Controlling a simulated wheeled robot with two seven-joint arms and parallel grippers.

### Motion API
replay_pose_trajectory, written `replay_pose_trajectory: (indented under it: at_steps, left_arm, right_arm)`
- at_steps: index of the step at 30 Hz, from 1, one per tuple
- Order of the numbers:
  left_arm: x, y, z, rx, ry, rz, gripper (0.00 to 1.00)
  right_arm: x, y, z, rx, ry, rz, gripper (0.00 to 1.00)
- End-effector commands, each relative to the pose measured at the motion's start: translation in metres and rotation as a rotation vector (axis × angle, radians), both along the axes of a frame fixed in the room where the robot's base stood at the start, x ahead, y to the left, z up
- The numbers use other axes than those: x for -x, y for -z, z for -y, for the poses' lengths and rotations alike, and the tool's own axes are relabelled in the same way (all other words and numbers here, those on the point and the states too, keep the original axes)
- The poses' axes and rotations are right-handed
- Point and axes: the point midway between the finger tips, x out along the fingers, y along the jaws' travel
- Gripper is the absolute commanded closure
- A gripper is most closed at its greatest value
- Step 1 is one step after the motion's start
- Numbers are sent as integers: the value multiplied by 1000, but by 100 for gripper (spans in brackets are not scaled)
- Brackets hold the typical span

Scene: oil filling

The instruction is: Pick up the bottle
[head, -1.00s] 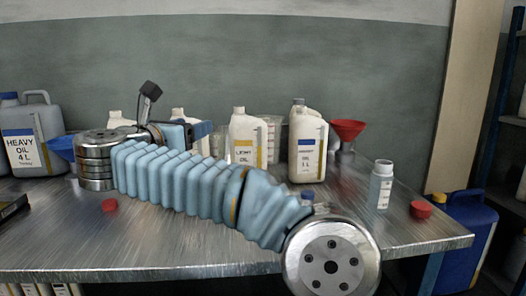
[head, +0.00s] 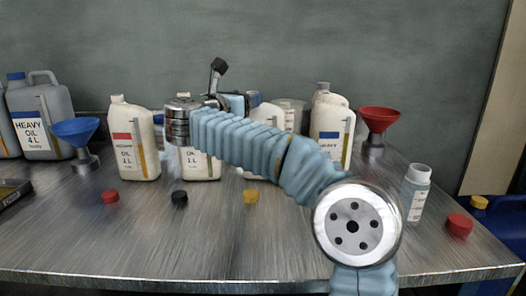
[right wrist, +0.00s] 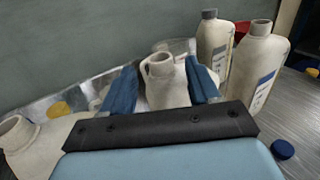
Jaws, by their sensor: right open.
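Several cream oil bottles stand along the back of the metal table: one with a red label (head: 122,155), one (head: 200,168) partly behind my right arm, and one with a blue label (head: 326,128) at the right. A small clear bottle (head: 414,195) stands near the right edge. My right gripper (right wrist: 163,78) is open, with its blue fingers on either side of a cream bottle's open neck (right wrist: 158,66) in the right wrist view. Contact cannot be told. In the head view the fingers are hidden behind my right arm. My left gripper is not in view.
A grey heavy oil jug (head: 58,105) and a blue funnel (head: 75,130) stand at the left. A red funnel (head: 378,118) is at the back right. Red (head: 110,196), black (head: 180,197) and yellow (head: 251,197) caps lie in front of the bottles.

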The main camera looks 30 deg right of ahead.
Motion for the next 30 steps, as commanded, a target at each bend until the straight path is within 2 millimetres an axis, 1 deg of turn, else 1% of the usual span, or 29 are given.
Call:
replay_pose_trajectory:
  at_steps: [1,3,7,10,16,17,28,30]
  left_arm:
    - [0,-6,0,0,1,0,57]
    - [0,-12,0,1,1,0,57]
    - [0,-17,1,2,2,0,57]
    - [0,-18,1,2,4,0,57]
    - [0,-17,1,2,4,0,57]
    - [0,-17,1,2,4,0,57]
    - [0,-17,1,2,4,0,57]
    - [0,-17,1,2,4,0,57]
  right_arm:
    - [-3,-3,7,1,4,-2,39]
    - [-10,-4,18,1,5,-3,39]
    - [-19,-3,34,1,4,-1,39]
    - [-23,-2,39,1,1,-1,39]
    - [-23,-1,39,1,1,-1,39]
    - [-23,-1,39,1,1,-1,42]
    - [-23,-1,39,1,1,-1,99]
    - [-23,-1,39,1,1,-1,100]
